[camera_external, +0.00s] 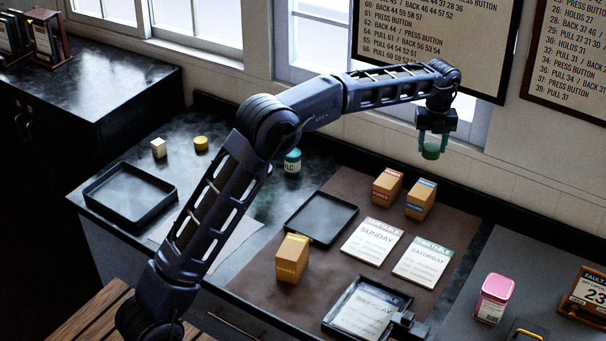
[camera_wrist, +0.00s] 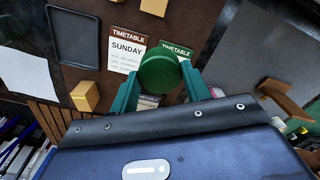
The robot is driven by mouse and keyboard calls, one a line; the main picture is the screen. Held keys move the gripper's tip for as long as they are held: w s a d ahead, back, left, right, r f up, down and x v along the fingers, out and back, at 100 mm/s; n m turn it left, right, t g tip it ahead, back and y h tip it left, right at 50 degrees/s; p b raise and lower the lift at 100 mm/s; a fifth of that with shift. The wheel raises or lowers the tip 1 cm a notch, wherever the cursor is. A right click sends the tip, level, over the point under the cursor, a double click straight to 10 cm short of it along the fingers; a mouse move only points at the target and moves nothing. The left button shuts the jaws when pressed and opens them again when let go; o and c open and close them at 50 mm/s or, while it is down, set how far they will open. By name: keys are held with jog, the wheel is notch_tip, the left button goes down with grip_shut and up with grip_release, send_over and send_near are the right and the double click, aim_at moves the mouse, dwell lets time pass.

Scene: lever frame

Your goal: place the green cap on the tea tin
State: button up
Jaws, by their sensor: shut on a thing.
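The green cap (camera_external: 431,152) is held between the fingers of my gripper (camera_external: 433,142), high above the back right of the counter. In the wrist view the round green cap (camera_wrist: 160,73) sits between the teal fingertips (camera_wrist: 161,88). A pink tin (camera_external: 494,298) with a pale label stands upright at the front right, well away from my gripper. A teal-topped white container (camera_external: 292,161) stands at the back, partly beside my arm; its label reads only "LC". I cannot read the pink tin's label, so I cannot tell which one is the tea tin.
Small wooden boxes (camera_external: 387,187) stand on the brown mat, near the Sunday (camera_external: 372,241) and Saturday (camera_external: 422,262) cards. Dark trays (camera_external: 87,197) lie to the left and middle. A calendar block (camera_external: 588,292) stands right of the pink tin. A wall (camera_external: 545,140) rises behind.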

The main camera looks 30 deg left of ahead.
jog(key=s+d+r+m, duration=0.15)
jog(key=s+d, duration=0.25)
jog(key=d, duration=0.5)
jog(key=s+d+m, duration=0.2)
jog(key=s+d, duration=0.3)
jog(key=d, duration=0.3)
jog(key=r+m, duration=0.2)
jog(key=m, duration=0.1)
send_over(499, 285)
jog(key=shift+n, duration=0.25)
notch_tip(499, 285, down, 20)
jog(key=shift+r, duration=0.1)
jog(key=o, duration=0.9)
jog(key=shift+o, duration=0.2)
notch_tip(499, 285, up, 12)
